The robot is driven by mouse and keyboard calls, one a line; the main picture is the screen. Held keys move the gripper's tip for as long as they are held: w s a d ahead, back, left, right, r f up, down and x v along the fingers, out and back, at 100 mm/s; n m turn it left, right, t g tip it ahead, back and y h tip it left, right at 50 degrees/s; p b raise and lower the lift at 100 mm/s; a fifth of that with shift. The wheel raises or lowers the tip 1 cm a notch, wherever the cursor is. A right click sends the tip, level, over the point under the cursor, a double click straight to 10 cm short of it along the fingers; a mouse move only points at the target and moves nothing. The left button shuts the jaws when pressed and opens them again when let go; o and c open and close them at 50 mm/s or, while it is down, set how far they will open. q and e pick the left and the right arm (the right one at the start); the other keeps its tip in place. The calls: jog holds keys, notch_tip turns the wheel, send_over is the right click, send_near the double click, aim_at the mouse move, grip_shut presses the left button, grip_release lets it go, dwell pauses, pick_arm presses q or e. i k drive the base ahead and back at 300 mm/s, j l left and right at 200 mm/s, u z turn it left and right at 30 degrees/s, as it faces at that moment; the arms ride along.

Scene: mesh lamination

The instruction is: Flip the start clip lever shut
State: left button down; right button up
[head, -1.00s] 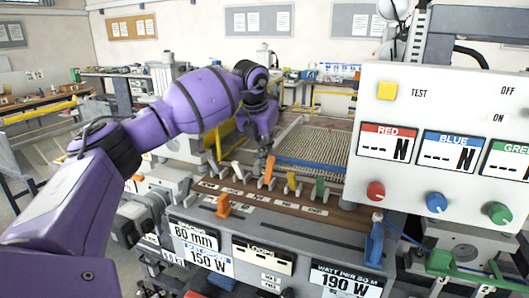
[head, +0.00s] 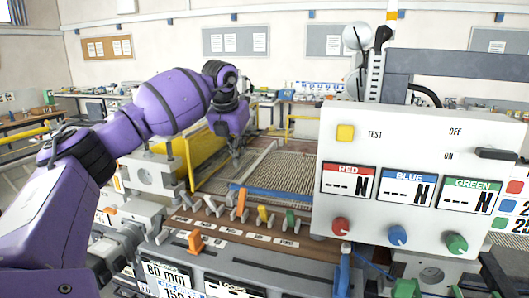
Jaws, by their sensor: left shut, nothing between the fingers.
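A row of clip levers stands along a brown rail (head: 222,224) at the front of the mesh machine: pale grey ones (head: 211,204) at the left, then an orange one (head: 241,204), a yellow one (head: 263,214) and a green one (head: 290,221). The orange and green levers stand up. Small labels lie in front of the row, too small to read, so I cannot tell which lever is the start clip. My left gripper (head: 237,160) is shut and empty, above and behind the orange lever, apart from it. My right gripper is out of view.
A white control panel (head: 410,128) with red, blue and green knobs stands close at the right. A blue bar (head: 270,194) and wire mesh (head: 300,170) lie behind the levers. A yellow guard (head: 203,158) is left of my gripper. An orange slider (head: 196,241) sits in front.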

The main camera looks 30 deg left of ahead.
aim_at(290, 214)
jog(key=k, duration=1)
